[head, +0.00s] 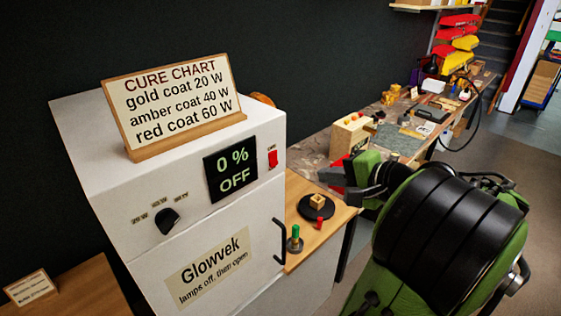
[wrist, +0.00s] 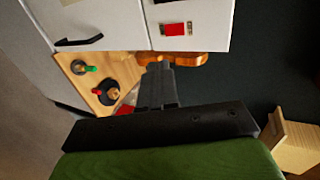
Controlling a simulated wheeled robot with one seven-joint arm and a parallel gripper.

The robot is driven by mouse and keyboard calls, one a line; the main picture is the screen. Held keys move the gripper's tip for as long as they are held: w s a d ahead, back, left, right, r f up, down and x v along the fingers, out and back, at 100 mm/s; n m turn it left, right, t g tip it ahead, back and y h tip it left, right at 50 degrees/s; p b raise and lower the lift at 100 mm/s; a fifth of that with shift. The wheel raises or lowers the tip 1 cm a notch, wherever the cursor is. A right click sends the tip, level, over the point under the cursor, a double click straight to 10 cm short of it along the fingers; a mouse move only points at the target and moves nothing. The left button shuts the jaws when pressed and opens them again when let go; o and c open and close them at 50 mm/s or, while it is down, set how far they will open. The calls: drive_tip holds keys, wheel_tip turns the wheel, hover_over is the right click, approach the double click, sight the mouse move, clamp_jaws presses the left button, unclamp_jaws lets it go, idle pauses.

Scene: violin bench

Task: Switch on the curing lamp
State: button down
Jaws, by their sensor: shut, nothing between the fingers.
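The white lamp cabinet (head: 215,245) marked Glowvek stands at the left in the head view. Its display (head: 231,168) reads 0 % OFF. A red switch (head: 272,158) sits right of the display; it also shows in the wrist view (wrist: 175,29). A black dial (head: 168,220) with watt marks is at the left of the panel; its exact setting is hard to read. The cabinet door with its black handle (head: 279,242) looks shut. My gripper (head: 324,172) is shut and empty, right of the cabinet and apart from the switch. Its fingers (wrist: 157,66) point toward the cabinet in the wrist view.
A cure chart (head: 175,103) on the cabinet reads gold 20 W, amber 40 W, red 60 W. A wooden side table (head: 333,222) holds a black disc (head: 315,209) with a small block and a green-topped piece (head: 295,238). A cluttered workbench (head: 330,142) runs behind my gripper.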

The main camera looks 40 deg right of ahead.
drive_tip(key=b, duration=0.4)
approach(274, 159)
drive_tip(key=x, duration=0.2)
drive_tip(key=f+x, duration=0.1)
drive_tip(key=x, duration=0.4)
drive_tip(key=shift+s+d+f, duration=0.1)
drive_tip(key=shift+s+f, duration=0.15)
drive_tip(key=shift+s, duration=0.05)
drive_tip(key=shift+w+f+p, duration=0.1)
drive_tip(key=shift+w+p, duration=0.05)
drive_tip(key=shift+p, duration=0.2)
drive_tip(key=shift+r+p, duration=0.9)
drive_tip(key=shift+p, duration=0.05)
